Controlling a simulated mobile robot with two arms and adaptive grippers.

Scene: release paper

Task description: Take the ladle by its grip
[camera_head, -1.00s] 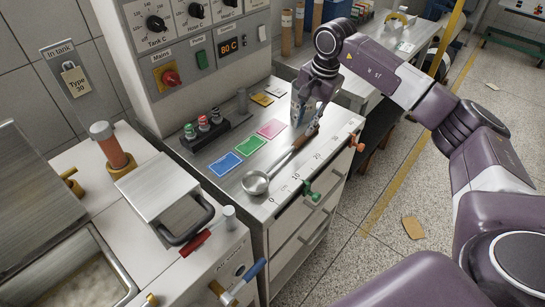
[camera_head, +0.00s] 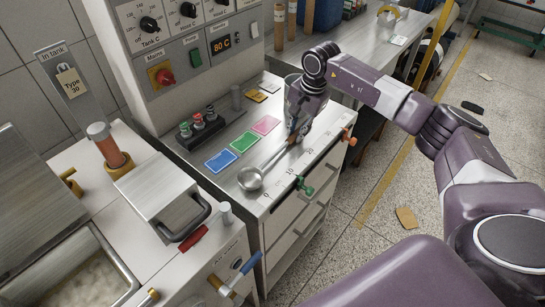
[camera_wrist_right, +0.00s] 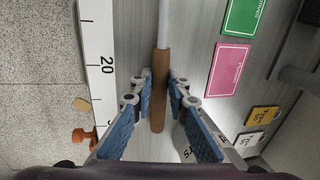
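The ladle lies on the metal counter top (camera_head: 222,182). Its round steel bowl (camera_head: 250,179) is towards the front left, and its thin handle runs back to the right to a brown grip. My right gripper (camera_head: 294,140) is down at the counter over the grip and hides most of it in the head view. In the right wrist view the brown grip (camera_wrist_right: 160,85) lies between the two blue-padded fingers of my right gripper (camera_wrist_right: 160,76). The fingertips are close on both sides of it, with narrow gaps showing. My left gripper is out of view.
Blue (camera_head: 221,161), green (camera_head: 244,142) and pink (camera_head: 265,125) cards lie left of the ladle. A numbered scale (camera_head: 310,155) runs along the counter's front edge, with green (camera_head: 305,187) and orange (camera_head: 349,136) clamps.

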